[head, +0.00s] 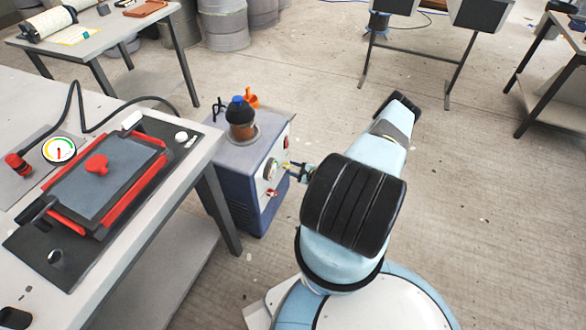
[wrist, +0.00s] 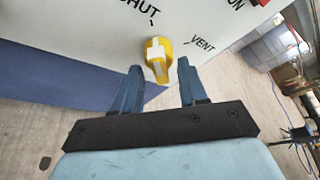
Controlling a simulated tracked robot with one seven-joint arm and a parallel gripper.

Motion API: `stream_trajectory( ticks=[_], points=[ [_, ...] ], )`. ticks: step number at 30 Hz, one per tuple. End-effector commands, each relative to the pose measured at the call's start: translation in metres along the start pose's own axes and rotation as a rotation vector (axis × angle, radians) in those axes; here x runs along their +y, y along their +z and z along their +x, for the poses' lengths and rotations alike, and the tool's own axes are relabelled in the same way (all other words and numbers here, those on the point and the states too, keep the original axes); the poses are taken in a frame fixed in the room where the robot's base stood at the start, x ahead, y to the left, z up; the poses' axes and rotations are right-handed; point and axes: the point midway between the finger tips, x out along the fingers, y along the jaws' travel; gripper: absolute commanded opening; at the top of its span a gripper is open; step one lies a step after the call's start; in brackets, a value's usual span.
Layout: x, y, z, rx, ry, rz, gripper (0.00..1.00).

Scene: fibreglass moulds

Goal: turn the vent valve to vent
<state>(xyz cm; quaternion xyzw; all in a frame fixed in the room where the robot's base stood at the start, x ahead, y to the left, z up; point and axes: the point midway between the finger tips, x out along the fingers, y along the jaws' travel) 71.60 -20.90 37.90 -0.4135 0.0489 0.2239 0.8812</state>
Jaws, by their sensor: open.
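The vent valve is a yellow lever with a pale top (wrist: 157,52) on the pump cabinet's white front panel. In the wrist view its upper end lies near the mark under the SHUT label (wrist: 138,8). The VENT label (wrist: 203,44) is to its right. My gripper (wrist: 159,68) is open, with one blue finger on each side of the lever's lower end; I cannot tell whether either finger touches it. In the head view my gripper (head: 300,168) reaches the front of the cabinet (head: 231,187), and the valve there is small and partly hidden.
A workbench (head: 205,165) stands at the left with a red-framed mould (head: 95,180) and a gauge (head: 59,150).

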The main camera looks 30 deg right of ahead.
Motion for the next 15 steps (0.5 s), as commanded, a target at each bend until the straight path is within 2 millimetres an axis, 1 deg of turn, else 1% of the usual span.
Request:
stream_trajectory(
  ticks=[1,5,13,15],
  points=[
    [0.0,-0.0002,0.0039,0.0,0.0,-0.001,0.43],
    [0.0002,0.0002,0.0093,-0.001,0.0,0.0,0.43],
    [0.0002,0.0003,0.0102,0.0,0.0,0.0,0.43],
    [0.0001,0.0002,0.0101,0.0,0.0,0.0,0.37]
  ],
)
